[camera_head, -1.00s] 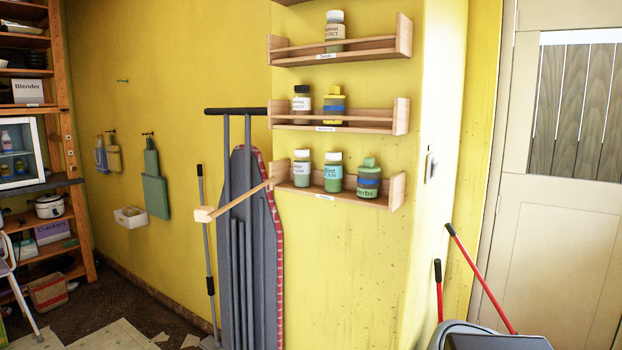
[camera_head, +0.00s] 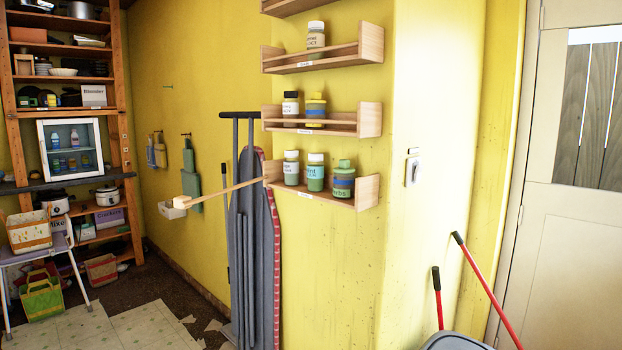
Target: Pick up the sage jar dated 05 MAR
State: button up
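Three wall racks hold small jars. On the bottom rack (camera_head: 367,192) stand a left jar (camera_head: 291,170) with a white lid and pale label, a mint jar (camera_head: 315,173) with a white lid, and a green and blue herbs jar (camera_head: 344,180). On the middle rack (camera_head: 369,120) stand a black-lidded jar (camera_head: 290,107) and a yellow and blue jar (camera_head: 315,109). A white-lidded jar (camera_head: 316,37) on the top rack (camera_head: 371,42) has a label seeming to end in OCT. The other dates are too small to read, so I cannot tell which is 05 MAR. My gripper is out of view.
Red handles (camera_head: 484,288) rise at the lower right by a door (camera_head: 563,240). Some floor (camera_head: 130,325) is clear.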

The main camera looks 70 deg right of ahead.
aim_at(290, 165)
jog(key=z, duration=0.05)
jog(key=k, duration=1.85)
jog(key=z, duration=1.4)
jog(key=i, duration=1)
jog(key=u, duration=0.15)
